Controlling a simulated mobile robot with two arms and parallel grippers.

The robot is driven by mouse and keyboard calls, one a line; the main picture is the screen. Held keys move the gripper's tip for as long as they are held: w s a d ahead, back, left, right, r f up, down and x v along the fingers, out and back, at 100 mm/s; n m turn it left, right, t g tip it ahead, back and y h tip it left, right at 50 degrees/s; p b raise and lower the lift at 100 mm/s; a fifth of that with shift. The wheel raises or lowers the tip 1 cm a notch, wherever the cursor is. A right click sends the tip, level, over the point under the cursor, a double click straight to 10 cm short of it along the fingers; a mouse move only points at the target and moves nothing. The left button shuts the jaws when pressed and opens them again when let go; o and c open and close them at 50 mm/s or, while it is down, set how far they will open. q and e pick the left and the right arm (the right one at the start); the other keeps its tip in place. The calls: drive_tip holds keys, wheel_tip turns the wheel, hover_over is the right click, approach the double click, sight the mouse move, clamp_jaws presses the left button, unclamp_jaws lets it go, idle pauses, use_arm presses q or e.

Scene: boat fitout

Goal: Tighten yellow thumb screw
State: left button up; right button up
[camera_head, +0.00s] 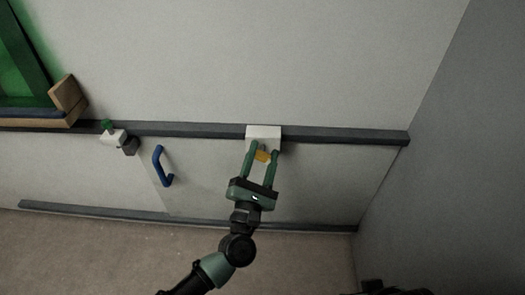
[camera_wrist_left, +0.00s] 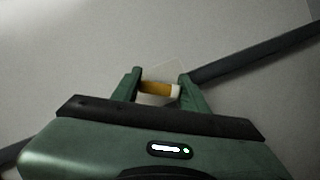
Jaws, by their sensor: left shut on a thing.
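The yellow thumb screw (camera_head: 263,156) sits at the lower side of a white block (camera_head: 264,132) on the upper dark rail. My left gripper (camera_head: 262,154) has a green finger on each side of the screw and is shut on it. In the left wrist view the yellow screw (camera_wrist_left: 156,89) lies between the fingertips (camera_wrist_left: 159,82), with a pale end at its right. The fingers partly hide the screw. My right gripper is not in view.
A dark rail (camera_head: 340,136) runs across the wall, with a lower rail (camera_head: 300,227) below. A blue handle (camera_head: 161,166) and a white clamp with a green knob (camera_head: 107,127) are to the left. A grey wall (camera_head: 455,150) closes the right side.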

use_arm(q)
drive_tip(key=shift+m, duration=0.5)
drive_tip(key=shift+h, duration=0.3)
drive_tip(key=o, duration=1.4)
drive_tip(key=shift+v, duration=3.95)
drive_tip(key=shift+r, duration=0.1)
